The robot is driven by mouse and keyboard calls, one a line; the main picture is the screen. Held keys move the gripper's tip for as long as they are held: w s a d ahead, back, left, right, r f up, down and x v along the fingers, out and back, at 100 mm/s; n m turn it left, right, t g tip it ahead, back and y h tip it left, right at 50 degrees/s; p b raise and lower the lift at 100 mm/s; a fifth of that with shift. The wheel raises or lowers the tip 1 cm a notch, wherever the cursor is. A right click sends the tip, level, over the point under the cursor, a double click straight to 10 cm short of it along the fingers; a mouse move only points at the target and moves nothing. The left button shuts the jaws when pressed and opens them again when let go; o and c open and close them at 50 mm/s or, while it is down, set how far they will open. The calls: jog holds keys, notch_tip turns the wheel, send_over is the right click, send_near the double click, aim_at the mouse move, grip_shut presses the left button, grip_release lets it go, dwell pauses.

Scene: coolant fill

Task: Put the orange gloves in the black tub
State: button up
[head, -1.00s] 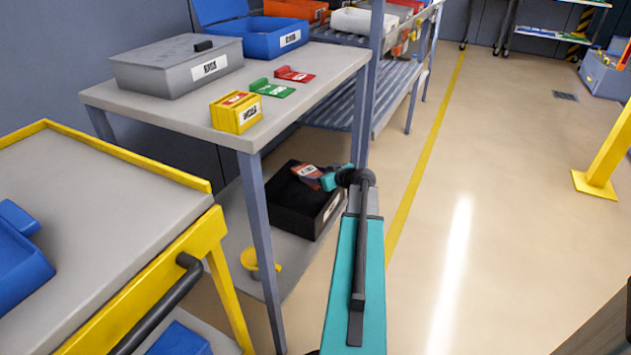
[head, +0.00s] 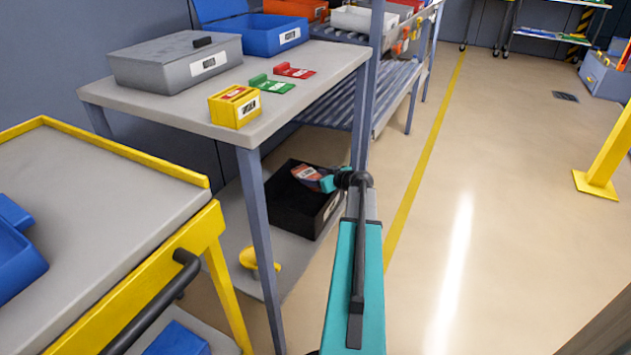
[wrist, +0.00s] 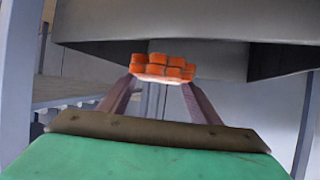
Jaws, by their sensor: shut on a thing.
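The black tub (head: 288,217) stands on the lower shelf of the grey table, open side up. The orange gloves (head: 305,176), a small orange-red bundle with a white label, appear over the tub's opening in the head view. My gripper (head: 317,181) is shut on them, reaching in from the right under the tabletop. In the wrist view, the gloves (wrist: 165,68) sit between the two fingertips. I cannot tell how far they are above the tub's floor. My gripper partly hides the tub's right rear side.
The table's front leg (head: 262,240) and rear right leg (head: 361,120) stand close to the tub. The tabletop (head: 185,108) is overhead. A yellow funnel (head: 250,258) is on the lower shelf.

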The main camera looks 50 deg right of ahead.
jog(key=shift+f+b, duration=0.85)
jog(key=shift+b, duration=0.1)
dwell(0.4)
jog(key=o, duration=1.1)
jog(key=shift+o, duration=0.2)
jog(key=shift+r+p, duration=0.25)
jog(key=shift+p, duration=0.1)
jog(key=shift+r+p, duration=0.55)
jog(key=shift+p, duration=0.25)
jog(key=p+v, duration=0.2)
jog(key=v, duration=1)
jog(key=shift+f, duration=0.15)
jog(key=shift+s, duration=0.15)
